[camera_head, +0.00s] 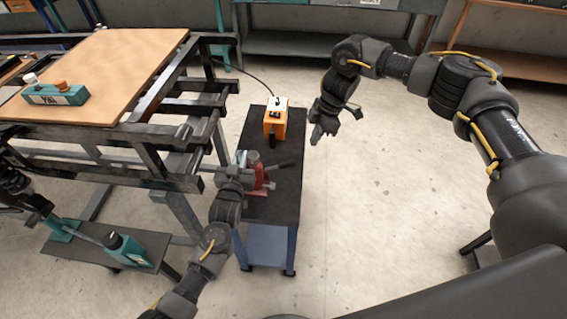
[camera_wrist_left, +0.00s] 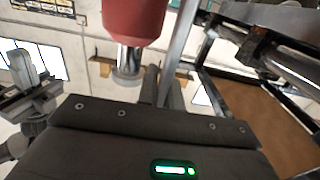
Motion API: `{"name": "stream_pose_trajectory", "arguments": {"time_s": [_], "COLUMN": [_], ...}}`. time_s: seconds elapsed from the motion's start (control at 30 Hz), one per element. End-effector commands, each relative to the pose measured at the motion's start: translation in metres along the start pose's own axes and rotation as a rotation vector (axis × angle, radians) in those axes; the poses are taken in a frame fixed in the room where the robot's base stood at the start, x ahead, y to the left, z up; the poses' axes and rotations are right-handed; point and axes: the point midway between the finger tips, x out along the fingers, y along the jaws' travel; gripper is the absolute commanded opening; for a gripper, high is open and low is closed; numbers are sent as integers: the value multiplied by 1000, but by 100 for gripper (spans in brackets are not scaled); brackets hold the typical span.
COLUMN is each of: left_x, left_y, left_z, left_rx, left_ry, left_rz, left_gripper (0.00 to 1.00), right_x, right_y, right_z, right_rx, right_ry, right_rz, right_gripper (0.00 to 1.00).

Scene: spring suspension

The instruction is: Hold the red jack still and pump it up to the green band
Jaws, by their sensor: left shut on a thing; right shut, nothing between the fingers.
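The red jack (camera_head: 261,178) stands on the narrow black-topped stand (camera_head: 285,200), partly hidden behind my left gripper. A dark handle (camera_head: 286,164) sticks out from it to the right. My left gripper (camera_head: 246,172) is at the jack's left side, shut on it. In the left wrist view the red jack body (camera_wrist_left: 133,20) fills the top, with a silver part (camera_wrist_left: 128,66) below it. My right gripper (camera_head: 320,133) is shut and empty, in the air to the right of the stand, apart from the jack and handle. I cannot make out the green band.
An orange box (camera_head: 276,118) with a cable sits on the stand behind the jack. A metal frame with a wooden-topped table (camera_head: 120,60) stands close on the left. A low bench (camera_head: 85,255) with teal items is at lower left. The floor (camera_head: 375,210) right of the stand is clear.

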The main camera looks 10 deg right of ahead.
Motion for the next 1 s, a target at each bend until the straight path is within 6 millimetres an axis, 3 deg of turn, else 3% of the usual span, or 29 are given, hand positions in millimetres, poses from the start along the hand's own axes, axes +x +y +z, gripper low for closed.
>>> {"name": "stream_pose_trajectory", "arguments": {"time_s": [0.07, 0.1, 0.27, 0.67, 1.0], "left_x": [0, 0, 0, -7, -72], "left_y": [2, 2, 2, 1, 0], "left_z": [-1, -1, -1, 1, 1], "left_rx": [-2, -2, -1, -1, -2], "left_ry": [1, 1, 1, -2, 0], "left_rz": [4, 4, 3, 3, 1], "left_gripper": [0, 11, 32, 33, 33], "right_x": [0, 0, 0, 0, 0], "right_y": [0, 0, 0, 0, 0], "right_z": [0, 0, 0, 0, 0], "right_rx": [0, 0, 0, 0, -1], "right_ry": [0, 0, 0, 0, 0], "right_rz": [0, 0, 0, 0, 0], "right_gripper": [0, 0, 0, 0, 0]}}
